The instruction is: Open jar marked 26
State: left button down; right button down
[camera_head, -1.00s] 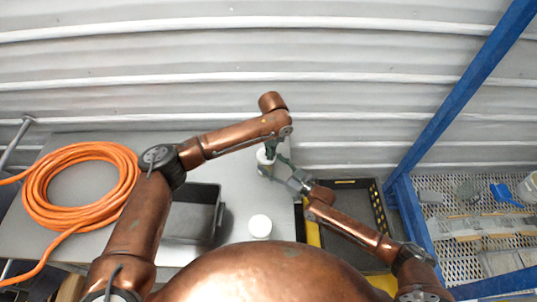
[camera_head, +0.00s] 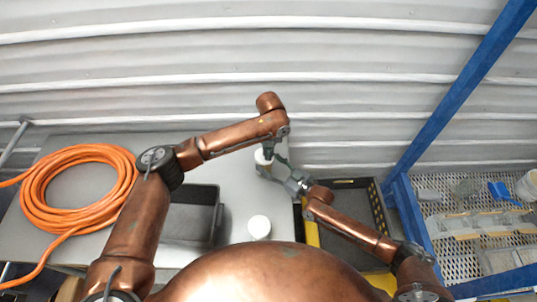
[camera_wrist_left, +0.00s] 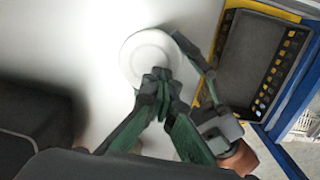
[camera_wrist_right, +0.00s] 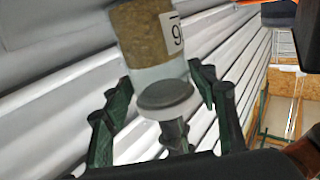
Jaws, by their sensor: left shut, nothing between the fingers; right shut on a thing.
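A jar (camera_wrist_right: 145,35) with brown filling and a white lid (camera_wrist_left: 140,55) stands over the table. Its label (camera_wrist_right: 176,32) shows upside down and only partly in the right wrist view; one underlined digit reads as a 6, the rest is hidden. The jar's white top shows small in the head view (camera_head: 263,157). My right gripper (camera_wrist_right: 165,85) is shut around the jar from the side. My left gripper (camera_wrist_left: 158,82) is shut and empty, its fingertips at the lid from above; I cannot tell whether they press on it.
A second white-topped jar (camera_head: 259,227) stands nearer on the table (camera_head: 240,190). A dark bin (camera_head: 190,221) and an orange hose coil (camera_head: 40,205) lie left. A dark tray with yellow edging (camera_head: 350,200) and a blue frame (camera_head: 413,210) are right. Corrugated wall is behind.

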pick_arm(q)
jog(key=shift+w+a+f, duration=0.1)
jog(key=shift+a+f, duration=0.25)
jog(key=shift+a, duration=0.2)
jog(key=c, duration=2.2)
grip_release()
jog(key=shift+o, duration=0.2)
jog(key=shift+d, duration=0.1)
jog(key=shift+d+r, duration=0.1)
